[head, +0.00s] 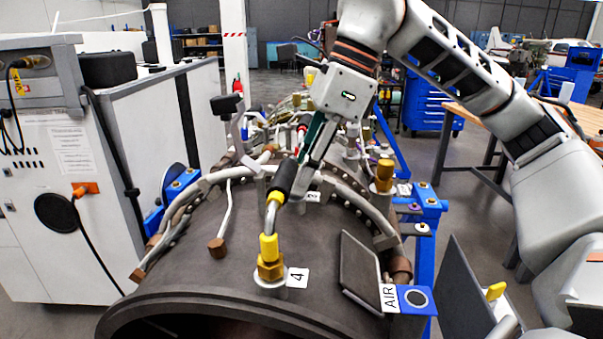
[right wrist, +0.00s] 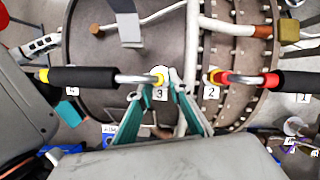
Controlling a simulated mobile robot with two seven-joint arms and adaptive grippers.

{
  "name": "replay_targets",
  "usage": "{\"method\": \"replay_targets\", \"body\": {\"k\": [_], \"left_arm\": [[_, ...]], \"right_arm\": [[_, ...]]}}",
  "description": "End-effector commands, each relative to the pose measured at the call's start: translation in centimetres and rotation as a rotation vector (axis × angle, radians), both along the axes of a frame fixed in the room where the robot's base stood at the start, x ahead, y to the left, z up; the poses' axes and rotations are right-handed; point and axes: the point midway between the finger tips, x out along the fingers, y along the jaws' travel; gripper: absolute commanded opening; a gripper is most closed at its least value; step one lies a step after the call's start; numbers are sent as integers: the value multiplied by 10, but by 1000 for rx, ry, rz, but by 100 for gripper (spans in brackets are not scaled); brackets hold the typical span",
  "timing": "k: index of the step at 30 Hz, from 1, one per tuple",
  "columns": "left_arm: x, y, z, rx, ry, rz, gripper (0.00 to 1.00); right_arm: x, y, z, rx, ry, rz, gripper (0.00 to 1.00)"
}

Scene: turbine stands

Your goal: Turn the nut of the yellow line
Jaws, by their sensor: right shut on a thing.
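The yellow line (head: 284,178) is a metal tube with a black sleeve and yellow ends, on the dark turbine casing. Its near end has a yellow nut over a brass fitting (head: 269,264) beside label 4. In the head view my right gripper (head: 308,172) comes down behind the sleeve, which partly hides the fingertips. My left gripper is not in view.
A red line (right wrist: 243,80) with a black sleeve runs from label 2 toward label 1. A curved grey pipe (head: 353,196) and a brass fitting (head: 384,174) are close by. A blue AIR bracket (head: 417,299) is at the front right. A white cabinet (head: 60,210) stands left.

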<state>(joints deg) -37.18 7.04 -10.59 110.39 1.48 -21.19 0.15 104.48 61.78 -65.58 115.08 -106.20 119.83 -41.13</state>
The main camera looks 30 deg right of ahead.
Motion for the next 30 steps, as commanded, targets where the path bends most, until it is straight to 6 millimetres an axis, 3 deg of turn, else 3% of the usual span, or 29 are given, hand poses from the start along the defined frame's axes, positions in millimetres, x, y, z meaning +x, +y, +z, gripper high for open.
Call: {"method": "replay_targets", "body": {"k": [12, 30], "left_arm": [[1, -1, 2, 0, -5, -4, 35], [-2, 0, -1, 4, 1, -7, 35]], "right_arm": [[-2, 1, 0, -1, 1, -223, 0], [-2, 2, 0, 0, 2, -267, 0]]}}
